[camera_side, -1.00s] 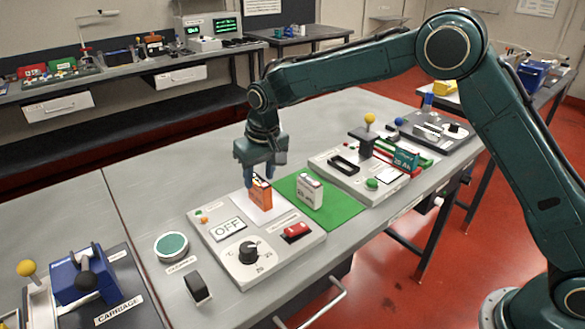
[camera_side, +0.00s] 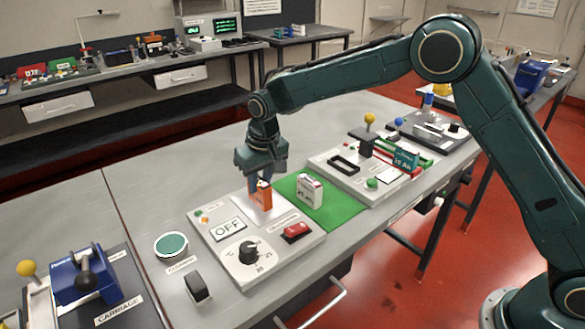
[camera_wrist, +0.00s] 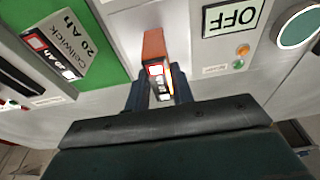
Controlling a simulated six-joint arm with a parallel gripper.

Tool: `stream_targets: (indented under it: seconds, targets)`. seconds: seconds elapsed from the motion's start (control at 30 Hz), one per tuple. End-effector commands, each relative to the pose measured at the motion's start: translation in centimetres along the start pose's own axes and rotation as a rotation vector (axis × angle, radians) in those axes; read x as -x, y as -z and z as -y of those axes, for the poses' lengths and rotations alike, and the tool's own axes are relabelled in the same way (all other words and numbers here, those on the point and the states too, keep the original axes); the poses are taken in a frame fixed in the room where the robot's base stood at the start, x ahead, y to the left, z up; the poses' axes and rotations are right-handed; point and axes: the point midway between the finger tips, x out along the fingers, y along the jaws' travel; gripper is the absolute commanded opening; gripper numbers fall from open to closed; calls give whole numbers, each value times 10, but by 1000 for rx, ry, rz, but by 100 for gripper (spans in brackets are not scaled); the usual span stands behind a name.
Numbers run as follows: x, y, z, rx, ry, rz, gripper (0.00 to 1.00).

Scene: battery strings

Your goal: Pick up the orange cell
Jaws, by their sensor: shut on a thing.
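The orange cell (camera_side: 263,198) stands upright over the white pad (camera_side: 246,211) of the panel with the OFF display. My gripper (camera_side: 261,182) points down with its fingers around the cell's upper part and is shut on it. In the wrist view the orange cell (camera_wrist: 154,52) sits between the two dark fingers of my gripper (camera_wrist: 155,95), its labelled end towards the camera. I cannot tell whether its bottom touches the pad.
A white cell (camera_side: 310,190) stands on the green mat (camera_side: 336,210) just right of the orange one. The panel has a black knob (camera_side: 249,252) and red switch (camera_side: 297,230).

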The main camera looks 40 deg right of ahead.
Motion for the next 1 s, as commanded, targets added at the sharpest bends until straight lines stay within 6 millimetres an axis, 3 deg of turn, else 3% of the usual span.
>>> stream_targets:
  seconds: [1.0]
  targets:
    - [40,9,0,0,1,-3,0]
